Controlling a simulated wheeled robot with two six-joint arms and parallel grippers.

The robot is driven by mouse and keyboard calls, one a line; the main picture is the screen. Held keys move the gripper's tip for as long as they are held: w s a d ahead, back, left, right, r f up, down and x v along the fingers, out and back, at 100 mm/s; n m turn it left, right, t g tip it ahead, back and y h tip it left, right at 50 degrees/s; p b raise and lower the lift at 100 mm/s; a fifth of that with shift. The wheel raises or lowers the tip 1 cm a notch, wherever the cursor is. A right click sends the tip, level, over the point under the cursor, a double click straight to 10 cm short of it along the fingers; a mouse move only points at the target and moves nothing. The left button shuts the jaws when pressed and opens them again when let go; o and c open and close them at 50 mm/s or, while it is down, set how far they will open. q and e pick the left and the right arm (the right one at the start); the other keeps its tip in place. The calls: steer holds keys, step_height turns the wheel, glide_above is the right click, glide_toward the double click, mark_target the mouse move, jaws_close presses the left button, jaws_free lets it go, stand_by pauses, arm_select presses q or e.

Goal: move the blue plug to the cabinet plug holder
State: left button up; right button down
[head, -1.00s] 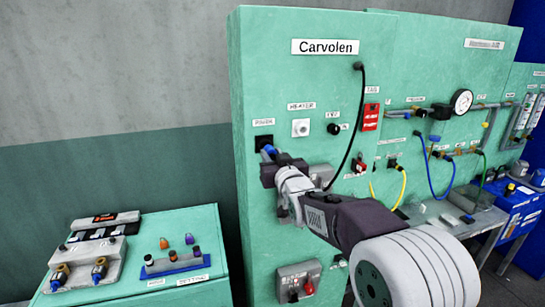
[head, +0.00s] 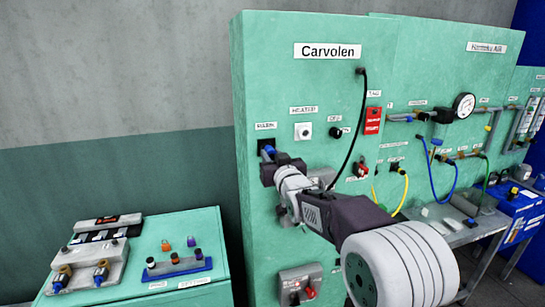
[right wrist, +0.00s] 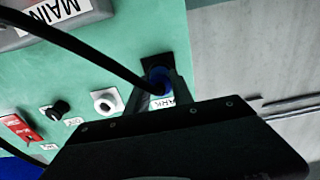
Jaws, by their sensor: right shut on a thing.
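The blue plug (head: 269,151) is at the black square holder (head: 265,141) on the upper left of the green cabinet front (head: 290,85). My right gripper (head: 270,158) is shut on the plug. In the right wrist view, the plug (right wrist: 158,76) sits between the two fingers (right wrist: 160,88), against the black holder (right wrist: 179,63). I cannot tell how deep the plug is in the holder. A black cable (right wrist: 85,52) crosses this view to the plug. My left gripper is out of view.
A white knob (head: 303,131) and a black knob (head: 335,132) are right of the holder. A red tag (head: 373,120) and coloured hoses are farther right. A low green bench (head: 205,228) with fittings stands at the lower left. Left of the cabinet is bare wall.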

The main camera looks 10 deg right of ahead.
steer(key=c, duration=1.3)
jaws_free()
steer(key=shift+c, duration=0.2)
steer(key=o, duration=0.3)
steer(key=shift+w, duration=0.15)
steer(key=s+b, duration=0.3)
steer(key=s, duration=0.6)
steer(key=shift+d+b, duration=0.15)
steer(key=shift+b, duration=0.15)
